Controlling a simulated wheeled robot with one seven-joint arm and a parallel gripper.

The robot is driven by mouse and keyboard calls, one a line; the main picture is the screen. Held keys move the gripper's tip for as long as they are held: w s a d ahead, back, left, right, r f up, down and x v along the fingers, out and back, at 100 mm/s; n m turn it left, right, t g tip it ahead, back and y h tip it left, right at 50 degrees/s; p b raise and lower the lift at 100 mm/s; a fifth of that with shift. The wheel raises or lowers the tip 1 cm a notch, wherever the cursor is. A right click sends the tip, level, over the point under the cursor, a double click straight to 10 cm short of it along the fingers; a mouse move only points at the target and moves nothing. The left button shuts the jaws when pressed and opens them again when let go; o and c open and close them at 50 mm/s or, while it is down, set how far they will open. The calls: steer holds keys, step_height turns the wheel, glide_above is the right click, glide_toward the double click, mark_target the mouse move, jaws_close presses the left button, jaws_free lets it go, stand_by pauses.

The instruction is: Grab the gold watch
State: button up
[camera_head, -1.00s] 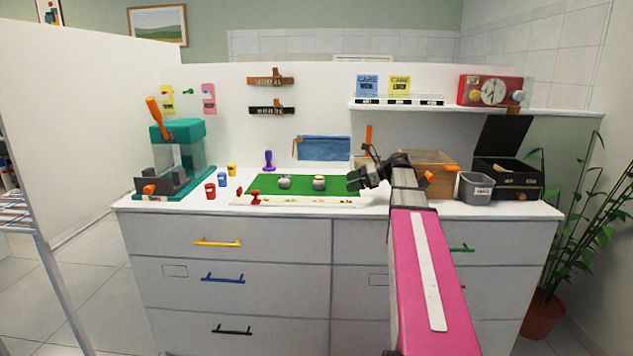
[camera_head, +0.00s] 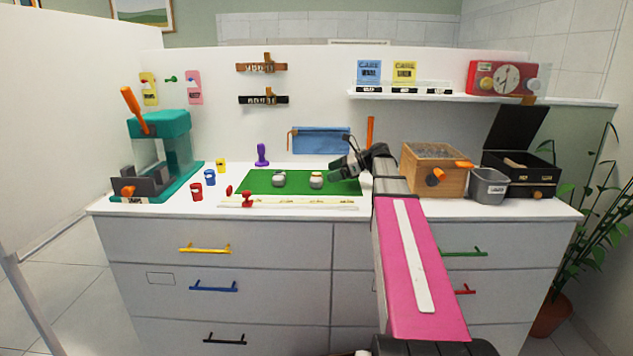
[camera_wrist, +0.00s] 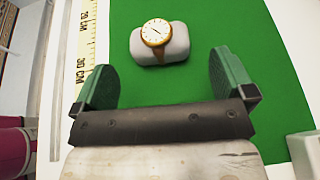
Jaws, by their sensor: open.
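The gold watch (camera_wrist: 157,33) has a round white face with a gold rim and a brown strap. In the wrist view it sits wrapped on a small grey cushion (camera_wrist: 177,50) on the green mat (camera_wrist: 280,95). The head view shows two small cushions on the mat, and the right one (camera_head: 316,181) has a gold tint on top. My gripper (camera_wrist: 164,82) is open and empty, with its two green fingers apart. The watch appears beyond the fingertips, between their lines and a little left of centre. In the head view my gripper (camera_head: 338,170) is above the right part of the mat.
A ruler strip (camera_head: 290,203) runs along the mat's front edge. Red, blue and yellow cups and a teal machine (camera_head: 165,150) stand left. A wooden box (camera_head: 434,165), a grey bin (camera_head: 488,186) and an open black box (camera_head: 520,170) stand right. A shelf hangs behind.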

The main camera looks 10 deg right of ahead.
mark_target(320, 174)
steer(key=x, duration=0.6)
steer(key=shift+a+r, duration=0.3)
steer(key=shift+a, duration=0.05)
steer(key=c, duration=0.8)
